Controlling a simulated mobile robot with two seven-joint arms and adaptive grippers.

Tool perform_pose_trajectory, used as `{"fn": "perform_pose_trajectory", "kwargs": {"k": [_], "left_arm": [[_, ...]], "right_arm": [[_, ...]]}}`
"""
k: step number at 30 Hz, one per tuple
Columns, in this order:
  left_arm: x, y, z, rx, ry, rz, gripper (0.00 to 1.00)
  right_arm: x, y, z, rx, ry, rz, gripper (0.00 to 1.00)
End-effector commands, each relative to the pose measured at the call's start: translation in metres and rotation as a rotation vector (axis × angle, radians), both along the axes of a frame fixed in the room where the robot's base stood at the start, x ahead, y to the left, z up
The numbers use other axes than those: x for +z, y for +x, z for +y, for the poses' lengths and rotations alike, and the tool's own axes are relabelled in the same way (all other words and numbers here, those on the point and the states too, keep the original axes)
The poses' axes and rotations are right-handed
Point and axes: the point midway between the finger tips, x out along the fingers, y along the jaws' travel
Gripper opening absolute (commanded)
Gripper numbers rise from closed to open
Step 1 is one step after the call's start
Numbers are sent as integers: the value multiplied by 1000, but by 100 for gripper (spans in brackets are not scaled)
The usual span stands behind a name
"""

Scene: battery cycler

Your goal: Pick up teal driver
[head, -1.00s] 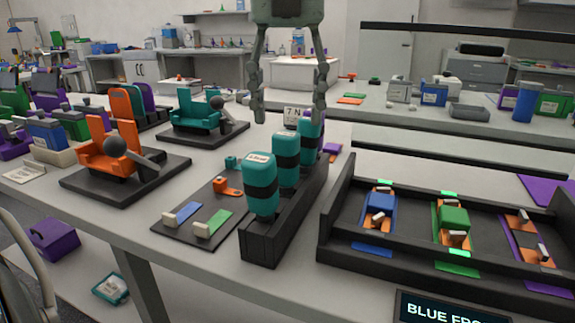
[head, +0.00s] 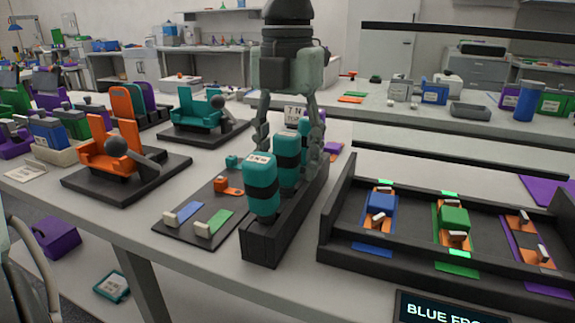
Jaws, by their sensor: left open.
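Several teal drivers with black bands stand upright in a row in a long black rack (head: 262,244). The front teal driver (head: 262,195) has a white label on top. A second teal driver (head: 287,150) stands behind it, and a further teal one is partly hidden by my gripper. My left gripper (head: 288,155) points down over the rack, open, with its fingers on either side of the row behind the front driver. Whether a finger touches a driver I cannot tell. My right gripper is out of view.
A "7 N" sign (head: 293,114) stands behind the rack. A dark mat (head: 195,215) with small coloured blocks lies left of it. A black tray (head: 350,250) with blue and green blocks is at right. Orange (head: 118,150) and teal (head: 195,112) fixtures stand at left.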

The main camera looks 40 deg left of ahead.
Motion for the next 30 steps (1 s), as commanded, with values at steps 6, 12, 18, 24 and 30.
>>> {"fn": "perform_pose_trajectory", "kwargs": {"k": [6,12,18,24,30], "left_arm": [[0,0,0,0,0,0,47],[0,0,0,0,0,0,22],[0,0,0,0,0,-1,0],[1,0,0,0,0,-1,0],[4,0,1,1,-1,-2,0]], "right_arm": [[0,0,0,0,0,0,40],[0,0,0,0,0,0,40],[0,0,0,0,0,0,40],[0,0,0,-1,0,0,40],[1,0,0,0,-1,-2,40]]}}
